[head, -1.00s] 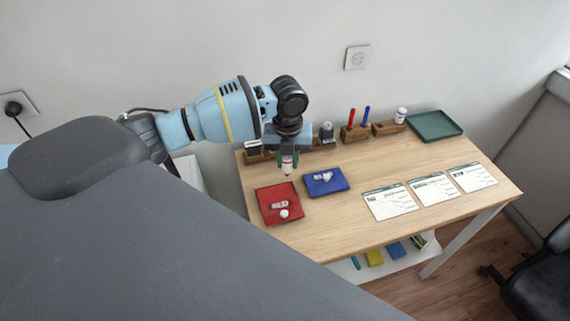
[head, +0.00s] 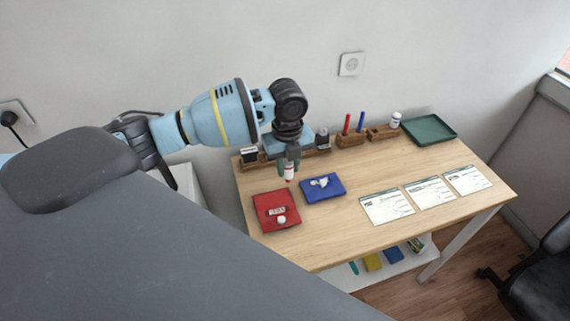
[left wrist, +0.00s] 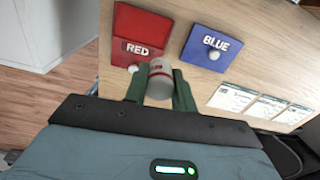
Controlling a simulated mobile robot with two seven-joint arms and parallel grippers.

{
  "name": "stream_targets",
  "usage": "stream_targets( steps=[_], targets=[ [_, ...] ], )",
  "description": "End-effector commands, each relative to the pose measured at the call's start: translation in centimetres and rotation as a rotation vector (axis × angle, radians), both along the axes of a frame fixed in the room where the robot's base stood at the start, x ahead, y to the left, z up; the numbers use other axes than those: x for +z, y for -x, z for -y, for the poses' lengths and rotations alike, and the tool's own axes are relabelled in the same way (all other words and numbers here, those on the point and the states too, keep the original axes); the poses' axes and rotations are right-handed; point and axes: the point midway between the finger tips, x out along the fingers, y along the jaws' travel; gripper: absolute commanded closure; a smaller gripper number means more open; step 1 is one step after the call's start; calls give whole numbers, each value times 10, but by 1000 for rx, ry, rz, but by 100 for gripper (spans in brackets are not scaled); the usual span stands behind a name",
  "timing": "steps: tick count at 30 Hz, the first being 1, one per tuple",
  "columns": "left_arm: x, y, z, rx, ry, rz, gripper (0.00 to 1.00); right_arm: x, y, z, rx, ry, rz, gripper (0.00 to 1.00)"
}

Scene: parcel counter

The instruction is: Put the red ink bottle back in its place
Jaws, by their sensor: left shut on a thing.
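My left gripper (head: 289,169) is shut on the red ink bottle (head: 289,174), a small white bottle with red at its lower end. It hangs above the table, behind the gap between the red pad (head: 265,203) and the blue pad (head: 310,196). In the left wrist view the bottle (left wrist: 160,82) sits between the green fingers, pale with a red band near its far end. A small wooden rack (head: 378,134) at the back holds another white bottle (head: 395,120) at its right end. My right gripper is out of view.
Along the table's back edge stand stamps (head: 322,138) and a wooden holder (head: 350,140) with a red and a blue pen. A green tray (head: 429,130) lies at the back right. Several white forms (head: 387,206) lie at the right.

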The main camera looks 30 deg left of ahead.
Motion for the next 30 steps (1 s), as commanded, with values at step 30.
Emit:
stream_targets(
  steps=[30],
  targets=[
    [52,67,55,1630,20,-14,100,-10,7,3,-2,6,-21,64]
  ],
)
